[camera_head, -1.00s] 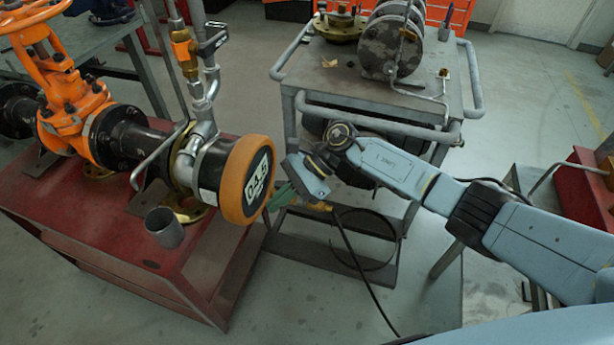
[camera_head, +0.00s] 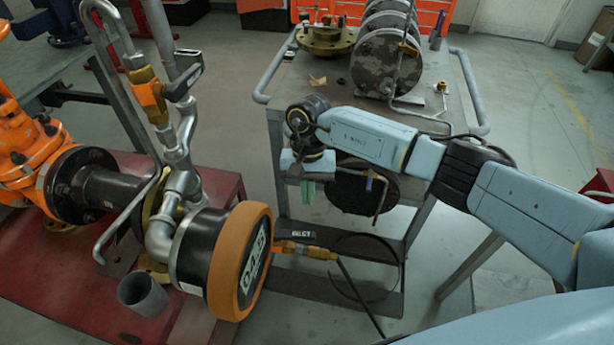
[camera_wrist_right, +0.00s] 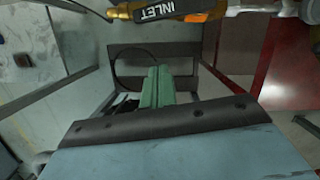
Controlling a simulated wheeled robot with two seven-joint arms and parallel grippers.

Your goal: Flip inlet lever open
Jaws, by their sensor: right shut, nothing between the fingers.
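The inlet lever (camera_head: 302,234) is a dark handle marked INLET. It lies along a brass and orange valve (camera_head: 290,247) at the right side of the orange-rimmed round end. In the right wrist view, the INLET lever (camera_wrist_right: 150,10) shows at the top edge, partly cut off. My right gripper (camera_head: 308,192) hangs with its green fingers pointing down, above and apart from the lever, in front of the cart. Its fingers also show in the right wrist view (camera_wrist_right: 157,88), together and empty. My left gripper is not in view.
A grey cart (camera_head: 330,75) stands behind my right arm, carrying discs and a flange. A black hose (camera_head: 358,295) runs from the inlet valve. The red stand (camera_head: 60,290) bears the pipework and a grey cup (camera_head: 143,293). A second lever (camera_head: 186,75) sits on the upper pipe.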

